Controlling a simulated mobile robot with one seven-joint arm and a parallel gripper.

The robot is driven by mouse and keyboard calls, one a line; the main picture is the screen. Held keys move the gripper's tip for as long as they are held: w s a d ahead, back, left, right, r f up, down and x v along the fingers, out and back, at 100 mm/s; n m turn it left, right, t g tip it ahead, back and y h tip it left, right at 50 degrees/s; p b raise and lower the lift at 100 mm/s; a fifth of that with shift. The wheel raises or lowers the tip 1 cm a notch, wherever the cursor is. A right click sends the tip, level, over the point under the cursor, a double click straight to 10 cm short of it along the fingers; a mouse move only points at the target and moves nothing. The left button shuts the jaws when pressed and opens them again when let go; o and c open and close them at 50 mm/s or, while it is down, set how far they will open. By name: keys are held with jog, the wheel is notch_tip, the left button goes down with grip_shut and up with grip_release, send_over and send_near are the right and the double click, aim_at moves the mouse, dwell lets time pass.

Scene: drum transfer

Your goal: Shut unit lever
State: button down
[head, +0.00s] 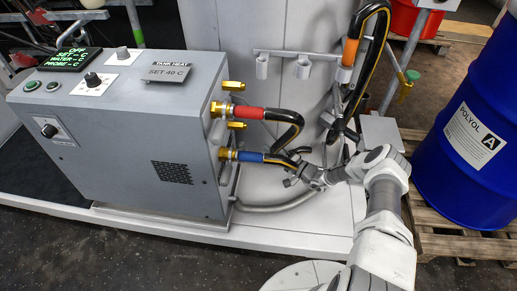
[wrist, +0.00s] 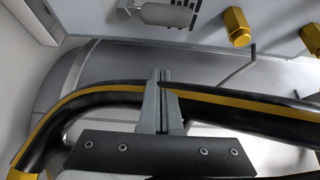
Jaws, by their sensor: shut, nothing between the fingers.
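The grey heating unit (head: 120,125) stands at the left in the head view, with brass fittings and hoses on its right side. A small grey part (head: 217,131) shows among these fittings; I cannot tell for sure whether it is the lever. In the wrist view a pale rounded handle-like part (wrist: 165,13) shows at the top edge, and a thin bent grey rod (wrist: 238,72) lies right of the fingers. My gripper (wrist: 160,76) is shut and empty, beside a black hose with a yellow stripe (wrist: 225,104). In the head view my gripper (head: 292,181) is right of the unit, near the blue-collared hose.
A red-collared hose (head: 265,114) and a blue-collared hose (head: 255,157) leave the unit's side close to my gripper. Brass fittings (wrist: 235,27) show in the wrist view. A blue drum (head: 475,140) stands on a pallet at the right. Dark floor lies in front.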

jog(key=w+a+b, duration=0.2)
jog(key=a, duration=0.6)
jog(key=shift+b, duration=0.3)
jog(key=shift+w+a, duration=0.1)
